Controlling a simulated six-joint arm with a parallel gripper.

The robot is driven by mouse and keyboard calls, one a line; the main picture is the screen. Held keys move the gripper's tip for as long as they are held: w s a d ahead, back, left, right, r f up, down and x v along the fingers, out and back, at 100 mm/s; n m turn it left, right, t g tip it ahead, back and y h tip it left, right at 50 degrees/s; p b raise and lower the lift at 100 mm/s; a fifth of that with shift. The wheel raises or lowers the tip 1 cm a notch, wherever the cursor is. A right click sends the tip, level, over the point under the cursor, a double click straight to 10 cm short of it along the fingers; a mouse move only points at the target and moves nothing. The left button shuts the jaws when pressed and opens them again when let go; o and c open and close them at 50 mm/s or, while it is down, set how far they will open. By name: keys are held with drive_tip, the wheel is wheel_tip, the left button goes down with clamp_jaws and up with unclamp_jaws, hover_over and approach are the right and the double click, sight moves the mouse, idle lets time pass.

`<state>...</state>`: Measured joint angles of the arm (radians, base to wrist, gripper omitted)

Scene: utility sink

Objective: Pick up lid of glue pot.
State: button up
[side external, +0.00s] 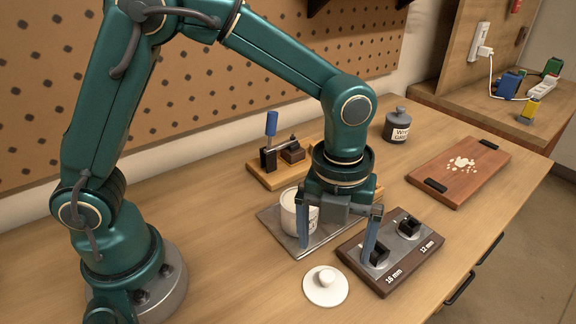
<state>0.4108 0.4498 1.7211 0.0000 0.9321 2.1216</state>
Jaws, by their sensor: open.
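The lid (326,287), a round white disc with a knob on top, lies flat on the bench at the lower centre. The glue pot (291,208) is a white pot on a grey metal plate (277,222), partly hidden behind my gripper's left finger. My gripper (336,252) points down with its two fingers wide apart and nothing between them. It appears just behind the lid in the picture and apart from it. The right finger appears in front of part of the dark block; I cannot tell how near they are.
A dark block marked 16 mm and 12 mm (408,263) sits right of the lid. A toggle clamp on a wooden base (265,177) stands behind. A grey jar (397,125) and a wooden board (465,185) are farther back. Bench left of the lid is clear.

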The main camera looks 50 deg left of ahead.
sight(328, 271)
drive_tip(key=shift+s+d+f, duration=0.15)
drive_tip(key=shift+s+f, duration=0.1)
drive_tip(key=shift+f, duration=0.2)
drive_tip(key=shift+s+d+f, duration=0.1)
drive_tip(key=shift+s+f, duration=0.1)
drive_tip(key=shift+f, duration=2.5)
drive_tip(key=c, duration=1)
drive_tip(key=shift+r, duration=0.15)
